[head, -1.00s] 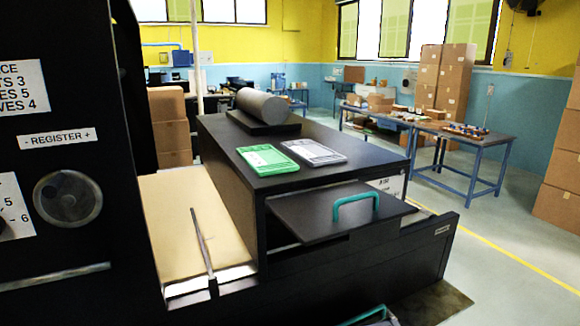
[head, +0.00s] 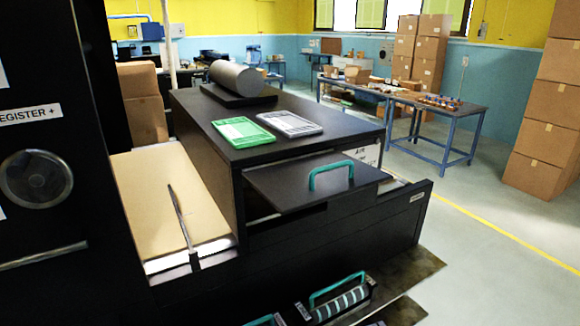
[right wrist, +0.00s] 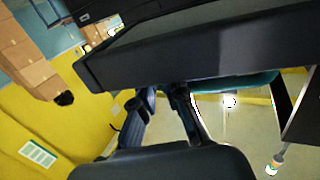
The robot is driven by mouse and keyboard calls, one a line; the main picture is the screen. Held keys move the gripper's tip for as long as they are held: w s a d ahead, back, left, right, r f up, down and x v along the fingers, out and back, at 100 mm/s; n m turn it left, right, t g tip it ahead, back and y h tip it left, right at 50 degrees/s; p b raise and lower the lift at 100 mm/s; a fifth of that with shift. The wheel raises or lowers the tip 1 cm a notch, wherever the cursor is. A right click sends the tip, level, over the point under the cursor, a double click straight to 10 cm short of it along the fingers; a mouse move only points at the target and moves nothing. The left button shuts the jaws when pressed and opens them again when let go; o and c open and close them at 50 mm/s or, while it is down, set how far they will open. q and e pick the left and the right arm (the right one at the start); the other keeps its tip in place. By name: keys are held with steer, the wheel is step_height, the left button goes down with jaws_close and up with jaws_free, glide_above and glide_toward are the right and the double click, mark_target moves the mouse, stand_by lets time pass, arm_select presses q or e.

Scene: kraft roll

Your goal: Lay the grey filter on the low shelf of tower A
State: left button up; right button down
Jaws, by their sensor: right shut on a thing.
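A flat grey panel (head: 289,124), which looks like the grey filter, lies on top of the black cabinet (head: 340,136), beside a green panel (head: 243,132). My right gripper (right wrist: 165,92) shows only in the right wrist view. It is shut at the lower edge of a dark slab (right wrist: 200,50) with a teal handle (right wrist: 237,84). The exact grip is hidden, and I cannot tell which thing the slab is. My left gripper is not in view. I cannot make out which unit is tower A or its low shelf.
A dark plate with a teal handle (head: 330,174) juts from the cabinet front. A striped cartridge with a teal handle (head: 342,302) is low in front. A grey roll (head: 236,78) is on the cabinet. Boxes (head: 542,125) stand right; the floor before them is clear.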

steer(key=shift+a, duration=0.1)
steer(key=w+a+r+n+g+y, duration=0.1)
steer(key=w+a+n+g+y, duration=0.1)
steer(key=a+n+y, duration=0.1)
steer(key=w+a+r+n+g+y, duration=0.1)
steer(key=w+a+n+g+y, duration=0.1)
steer(key=a+y, duration=0.3)
steer(key=w+a+r+n+g+y, duration=0.2)
steer(key=a+n+y, duration=0.2)
steer(key=y, duration=0.1)
steer(key=shift+w+a+n, duration=0.15)
steer(key=shift+a+n, duration=0.25)
steer(key=shift+w+a+r+n+g+y, duration=0.15)
steer(key=shift+w+a+n+g+y, duration=0.15)
steer(key=shift+a+n+g+y, duration=0.3)
steer(key=shift+w+a+r+n+g+y, duration=0.25)
steer(key=shift+a+n+g+y, duration=0.15)
steer(key=shift+a+g, duration=0.3)
steer(key=shift+w+a+r+n+g+y, duration=0.1)
steer(key=shift+w+a+n+g+y, duration=0.2)
steer(key=shift+a+n+g+y, duration=0.25)
steer(key=shift+a+g, duration=0.1)
steer(key=shift+g, duration=0.25)
